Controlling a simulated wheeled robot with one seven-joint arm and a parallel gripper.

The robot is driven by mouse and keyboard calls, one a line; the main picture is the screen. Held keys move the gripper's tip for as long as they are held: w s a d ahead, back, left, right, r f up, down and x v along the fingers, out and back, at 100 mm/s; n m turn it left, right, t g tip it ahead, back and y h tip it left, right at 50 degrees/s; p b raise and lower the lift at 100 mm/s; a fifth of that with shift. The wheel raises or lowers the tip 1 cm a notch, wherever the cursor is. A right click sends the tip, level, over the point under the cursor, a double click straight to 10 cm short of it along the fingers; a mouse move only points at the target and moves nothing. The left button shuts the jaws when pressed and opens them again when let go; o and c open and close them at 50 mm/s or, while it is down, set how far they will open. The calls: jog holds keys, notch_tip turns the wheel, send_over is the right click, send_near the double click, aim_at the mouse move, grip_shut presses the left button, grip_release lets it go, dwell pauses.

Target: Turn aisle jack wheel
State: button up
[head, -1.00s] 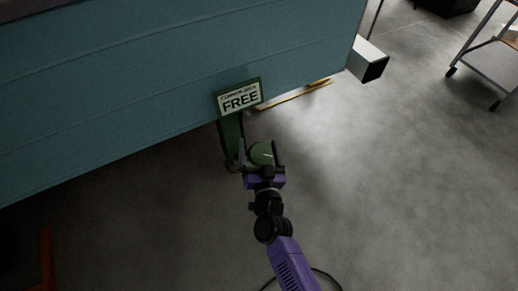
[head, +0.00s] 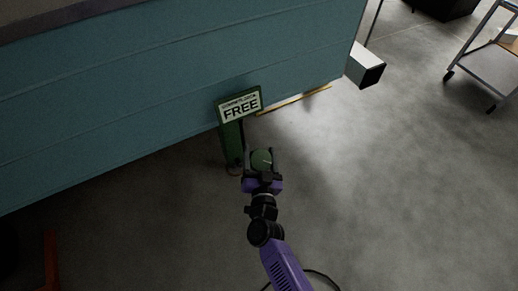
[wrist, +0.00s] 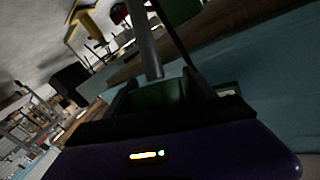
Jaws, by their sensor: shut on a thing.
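The jack is a green post (head: 232,143) under a sign reading "FREE" (head: 240,106), beside the teal camper side (head: 130,95). The round green jack wheel (head: 261,158) sits at the lower right of the post. My gripper (head: 262,163) is at the wheel, its fingers closed on it from the near side. In the wrist view, the dark fingers (wrist: 165,95) stand on either side of a dark green surface, and a grey rod rises behind them. Much of the wheel is hidden by the gripper.
A white square tube end (head: 364,66) juts out at the camper's right corner. A yellow strip (head: 295,99) lies along the floor by the camper. A metal cart (head: 490,70) stands far right. An orange stand (head: 50,262) is lower left.

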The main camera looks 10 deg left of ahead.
aim_at(254, 169)
jog(key=shift+a+r+m+h+p, duration=0.1)
jog(key=shift+r+m+h+p, duration=0.25)
jog(key=shift+m+h+p, duration=0.6)
jog(key=shift+f+m+g+h+p, duration=0.15)
jog(key=shift+m+g+h+p, duration=0.15)
jog(key=shift+m+h+p, duration=0.65)
jog(key=shift+d+f+m+g+h+p, duration=0.2)
jog(key=shift+m+g+h+p, duration=0.15)
jog(key=shift+m+h, duration=0.4)
jog(key=shift+d+f+m+g+h+p, duration=0.15)
jog(key=shift+m+g+h+p, duration=0.2)
jog(key=shift+m+h, duration=0.4)
jog(key=shift+d+f+m+g+h+p, duration=0.1)
jog(key=shift+d+m+g+h+p, duration=0.1)
jog(key=shift+m+g+h, duration=0.5)
jog(key=shift+s+m, duration=0.1)
jog(key=shift+m, duration=0.2)
jog(key=o, duration=1.4)
jog(key=p+v, duration=0.3)
jog(key=v, duration=0.4)
jog(key=shift+p, duration=0.35)
jog(key=shift+s+a, duration=0.15)
jog(key=shift+s, duration=0.2)
